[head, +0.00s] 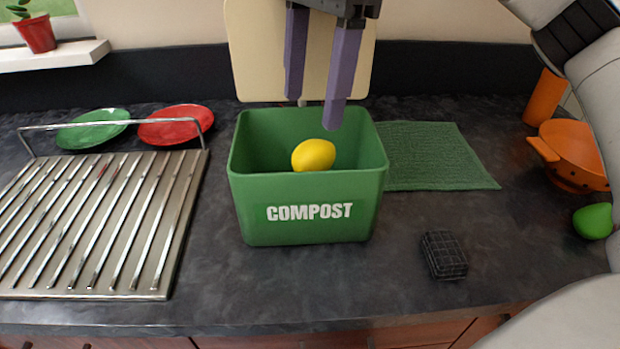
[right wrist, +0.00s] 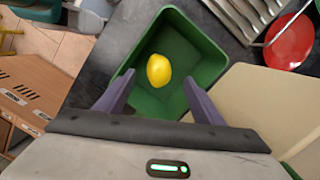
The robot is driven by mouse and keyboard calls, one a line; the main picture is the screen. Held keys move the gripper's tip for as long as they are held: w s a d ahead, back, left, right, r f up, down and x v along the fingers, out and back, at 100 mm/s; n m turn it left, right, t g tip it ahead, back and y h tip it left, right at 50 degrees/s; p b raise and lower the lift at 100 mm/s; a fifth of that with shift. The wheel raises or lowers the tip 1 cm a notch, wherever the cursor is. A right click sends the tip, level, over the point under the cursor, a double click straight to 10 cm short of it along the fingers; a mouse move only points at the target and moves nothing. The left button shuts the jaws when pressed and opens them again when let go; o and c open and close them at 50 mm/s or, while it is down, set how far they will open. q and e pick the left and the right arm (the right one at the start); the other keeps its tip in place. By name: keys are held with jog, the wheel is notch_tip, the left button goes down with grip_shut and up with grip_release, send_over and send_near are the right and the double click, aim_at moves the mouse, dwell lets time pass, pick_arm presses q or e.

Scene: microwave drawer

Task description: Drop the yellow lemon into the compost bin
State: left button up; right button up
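The yellow lemon (head: 313,155) shows inside the opening of the green compost bin (head: 309,226), which stands upright on the counter. In the right wrist view the lemon (right wrist: 159,71) is over the bin's opening (right wrist: 190,57), apart from the fingers; I cannot tell whether it rests on the bottom or is falling. My right gripper (head: 316,112), with purple fingers, is above the bin with its fingers spread and nothing between them. It also shows open in the right wrist view (right wrist: 156,88). My left gripper is not in view.
A metal drying rack (head: 95,220) stands left of the bin, with green (head: 93,129) and red (head: 176,125) plates behind. A green mat (head: 437,156) lies right of the bin. A dark sponge (head: 443,255), an orange colander (head: 572,154) and a green lime (head: 593,221) are farther right.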

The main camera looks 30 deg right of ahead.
notch_tip(320, 180, up, 10)
jog(key=d+p, duration=0.1)
jog(key=p, duration=0.2)
dwell(0.4)
jog(key=shift+d+r, duration=0.1)
